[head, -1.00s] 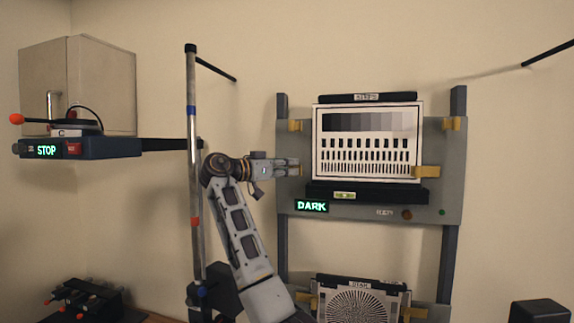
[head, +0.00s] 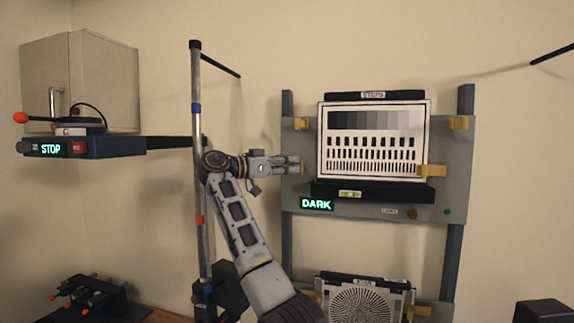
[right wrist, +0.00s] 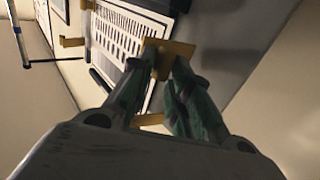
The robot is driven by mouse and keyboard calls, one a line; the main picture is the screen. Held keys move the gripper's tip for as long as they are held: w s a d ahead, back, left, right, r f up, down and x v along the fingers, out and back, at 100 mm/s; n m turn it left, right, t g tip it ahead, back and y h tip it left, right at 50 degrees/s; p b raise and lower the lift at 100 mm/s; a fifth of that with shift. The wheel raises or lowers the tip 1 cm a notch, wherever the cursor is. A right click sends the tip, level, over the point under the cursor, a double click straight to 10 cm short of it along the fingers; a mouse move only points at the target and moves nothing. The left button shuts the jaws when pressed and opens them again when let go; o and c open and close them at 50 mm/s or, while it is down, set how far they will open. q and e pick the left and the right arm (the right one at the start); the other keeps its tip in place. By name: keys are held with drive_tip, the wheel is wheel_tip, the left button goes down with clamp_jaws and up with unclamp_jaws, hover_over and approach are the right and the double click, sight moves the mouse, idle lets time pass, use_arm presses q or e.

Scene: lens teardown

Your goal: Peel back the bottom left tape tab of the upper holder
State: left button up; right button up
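The upper holder (head: 300,205) is a grey board carrying a black-and-white step chart (head: 374,162). Yellow tape tabs show at its top left (head: 301,124), top right (head: 458,123) and bottom right (head: 433,171). My right gripper (head: 293,164) is at the board's left edge, level with the chart's lower part. It largely covers the bottom left tape tab in the head view. In the right wrist view, the fingers (right wrist: 168,66) converge closely on that yellow tab (right wrist: 180,48), which appears pinched between the tips. My left gripper is not in view.
A lower holder has a round star chart (head: 362,304). A metal pole (head: 197,130) stands close behind my right arm. A green DARK sign (head: 316,204) sits just below the gripper.

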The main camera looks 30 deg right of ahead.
drive_tip(key=shift+o, duration=1.2)
drive_tip(key=shift+w+d+r, duration=0.1)
drive_tip(key=shift+d+r, duration=0.1)
drive_tip(key=shift+d, duration=0.15)
drive_tip(key=shift+o, duration=0.9)
drive_tip(key=shift+w+d+f, duration=0.2)
drive_tip(key=shift+d+f, duration=0.1)
drive_tip(key=shift+d, duration=0.05)
drive_tip(key=shift+a+f, duration=0.1)
drive_tip(key=shift+a, duration=0.2)
drive_tip(key=a, duration=1.2)
